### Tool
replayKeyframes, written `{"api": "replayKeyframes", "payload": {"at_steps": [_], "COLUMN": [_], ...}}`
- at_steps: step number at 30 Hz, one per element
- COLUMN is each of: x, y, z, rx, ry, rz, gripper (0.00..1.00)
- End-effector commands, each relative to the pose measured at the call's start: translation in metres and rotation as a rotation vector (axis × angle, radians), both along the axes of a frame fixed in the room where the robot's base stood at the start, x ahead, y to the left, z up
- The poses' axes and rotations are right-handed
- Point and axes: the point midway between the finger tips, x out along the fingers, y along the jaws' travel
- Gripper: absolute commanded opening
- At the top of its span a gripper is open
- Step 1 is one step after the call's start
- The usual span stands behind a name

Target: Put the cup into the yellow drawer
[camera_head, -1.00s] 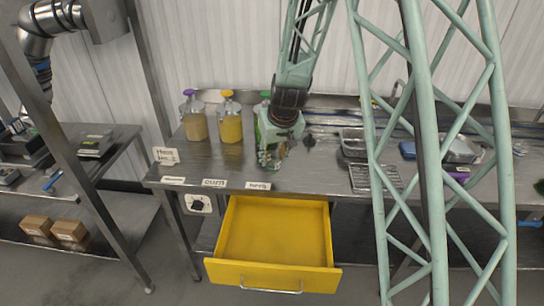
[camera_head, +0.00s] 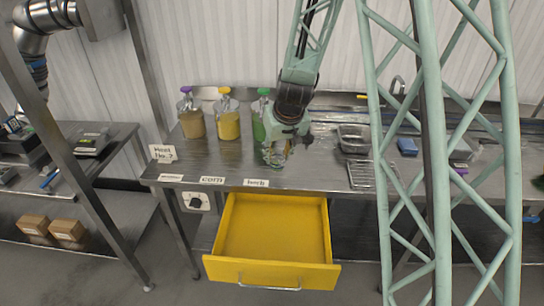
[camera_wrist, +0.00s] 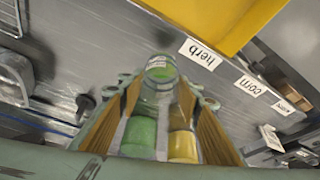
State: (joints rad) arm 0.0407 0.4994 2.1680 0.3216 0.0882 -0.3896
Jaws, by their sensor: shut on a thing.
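The cup (camera_wrist: 160,68) is small and clear with a greenish tint, and it sits between the fingers of my gripper (camera_wrist: 158,95) in the wrist view. My gripper is shut on it. In the head view my gripper (camera_head: 274,153) is just above the table's front part, behind the "herb" label; the cup there is small and hard to make out. The yellow drawer (camera_head: 330,235) is pulled open below the table's front edge and looks empty. A corner of the drawer (camera_wrist: 225,20) shows at the top of the wrist view.
Dispenser bottles with purple (camera_head: 191,122), yellow (camera_head: 228,122) and green (camera_head: 259,125) contents or caps stand left of my gripper. Labels (camera_head: 256,183) line the table edge. Metal trays (camera_head: 354,139) and a wire rack (camera_head: 361,174) lie to the right. Space above the drawer is clear.

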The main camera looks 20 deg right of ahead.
Motion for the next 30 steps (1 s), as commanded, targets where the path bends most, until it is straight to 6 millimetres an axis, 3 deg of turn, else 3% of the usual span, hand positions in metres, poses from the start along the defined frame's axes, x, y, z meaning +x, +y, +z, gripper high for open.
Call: {"api": "replayKeyframes", "payload": {"at_steps": [12, 30], "x": [-0.029, -0.032], "y": [-0.045, -0.050], "z": [0.002, 0.003], "rx": [0.000, 0.000], "ry": [-0.001, -0.001], "rz": [-0.031, -0.034], "gripper": [0.20, 0.20]}}
